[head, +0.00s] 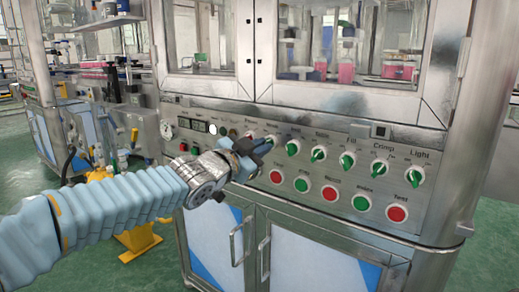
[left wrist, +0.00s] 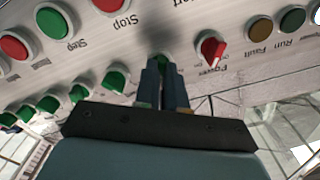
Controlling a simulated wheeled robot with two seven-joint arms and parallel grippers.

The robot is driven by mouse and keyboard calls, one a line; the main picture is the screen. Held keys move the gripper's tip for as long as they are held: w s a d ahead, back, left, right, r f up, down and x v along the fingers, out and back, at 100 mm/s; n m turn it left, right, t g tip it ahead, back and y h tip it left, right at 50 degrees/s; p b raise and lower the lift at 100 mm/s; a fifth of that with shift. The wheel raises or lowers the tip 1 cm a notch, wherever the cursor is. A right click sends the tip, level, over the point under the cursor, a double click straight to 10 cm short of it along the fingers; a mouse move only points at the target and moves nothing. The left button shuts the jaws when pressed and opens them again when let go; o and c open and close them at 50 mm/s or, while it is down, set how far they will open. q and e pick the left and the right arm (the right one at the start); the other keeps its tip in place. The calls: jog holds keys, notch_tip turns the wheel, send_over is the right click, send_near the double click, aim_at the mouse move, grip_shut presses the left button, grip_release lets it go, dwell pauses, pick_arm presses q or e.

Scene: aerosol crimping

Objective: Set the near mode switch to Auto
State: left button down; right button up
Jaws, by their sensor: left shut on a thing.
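My left gripper (head: 263,146) is at the left part of the row of knobs on the machine's front panel. In the left wrist view the gripper (left wrist: 165,88) has its two fingers close together, shut on a green mode switch (left wrist: 162,60) just beside the red Power switch (left wrist: 211,47). The fingers hide most of the gripped switch, so its setting cannot be read. My right gripper is not in view.
Several green knobs, such as the nearest one (head: 293,147), continue rightward to the Light knob (head: 415,179). Red and green push buttons, such as one red button (head: 276,177), sit just below. Cabinet door handles (head: 240,241) stick out lower down.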

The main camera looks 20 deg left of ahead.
pick_arm(q)
jog(key=c, duration=1.2)
grip_release()
jog(key=p+v, duration=0.3)
jog(key=v, duration=1)
jog(key=shift+s+a+p, duration=0.1)
jog(key=shift+s+p, duration=0.2)
jog(key=shift+s, duration=0.1)
